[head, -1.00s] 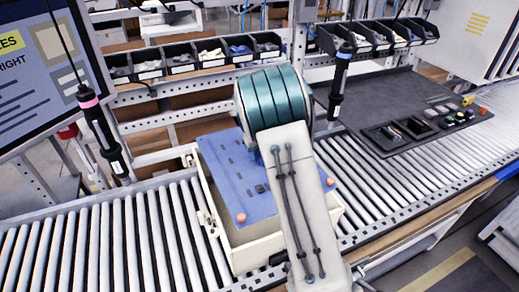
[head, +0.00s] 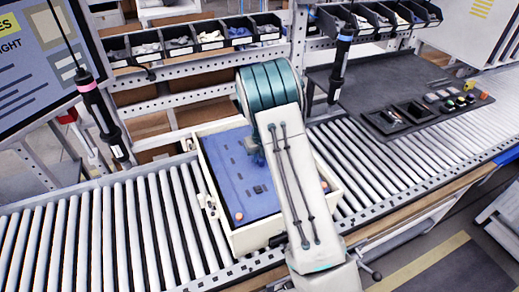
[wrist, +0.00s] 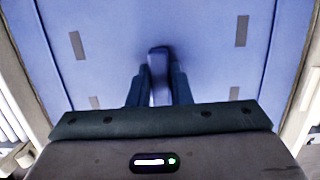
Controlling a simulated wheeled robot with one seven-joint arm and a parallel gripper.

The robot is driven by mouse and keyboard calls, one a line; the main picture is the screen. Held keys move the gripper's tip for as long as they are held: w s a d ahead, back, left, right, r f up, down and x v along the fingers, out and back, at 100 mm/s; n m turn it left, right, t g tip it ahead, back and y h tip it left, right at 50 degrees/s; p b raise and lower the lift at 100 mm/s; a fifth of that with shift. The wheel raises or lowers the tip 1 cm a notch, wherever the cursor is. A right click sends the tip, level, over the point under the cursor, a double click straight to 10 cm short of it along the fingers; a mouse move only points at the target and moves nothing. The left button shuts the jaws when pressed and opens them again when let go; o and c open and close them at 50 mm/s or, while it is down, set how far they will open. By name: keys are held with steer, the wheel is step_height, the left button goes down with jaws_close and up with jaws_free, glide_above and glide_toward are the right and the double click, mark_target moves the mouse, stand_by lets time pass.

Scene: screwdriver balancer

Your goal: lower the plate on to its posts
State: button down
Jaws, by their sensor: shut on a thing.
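The blue plate (head: 240,172) lies level-looking inside the open cream box (head: 213,222) on the roller conveyor, framed by the box walls. An orange post end (head: 238,215) shows at its near left corner; other posts are hidden by my arm or too small to tell. In the wrist view the plate (wrist: 105,30) fills the space between the box's side walls. My gripper (wrist: 157,92) is shut on the small upright handle (wrist: 158,62) at the plate's middle. In the head view my arm covers most of the gripper. Whether the plate touches its posts cannot be seen.
Two hanging screwdrivers flank the box, one with a pink band (head: 98,112) and one with a blue band (head: 340,62). Parts bins (head: 195,42) line the rack behind. A dark mat (head: 400,85) with small trays lies at the right. The rollers (head: 100,235) at left are clear.

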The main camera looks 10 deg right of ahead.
steer(key=shift+f+b, duration=4)
steer(key=shift+f, duration=2.1)
steer(key=shift+w+f+b, duration=0.15)
steer(key=shift+f+b, duration=0.15)
steer(key=shift+f, duration=0.15)
steer(key=c, duration=1.2)
jaws_free()
steer(key=shift+c, duration=0.2)
steer(key=shift+f, duration=0.1)
steer(key=s+r, duration=0.1)
steer(key=r, duration=0.3)
steer(key=s+r+b, duration=0.1)
steer(key=r, duration=0.8)
steer(key=shift+s+d+r, duration=0.25)
steer(key=shift+s+r, duration=0.1)
steer(key=shift+s, duration=0.05)
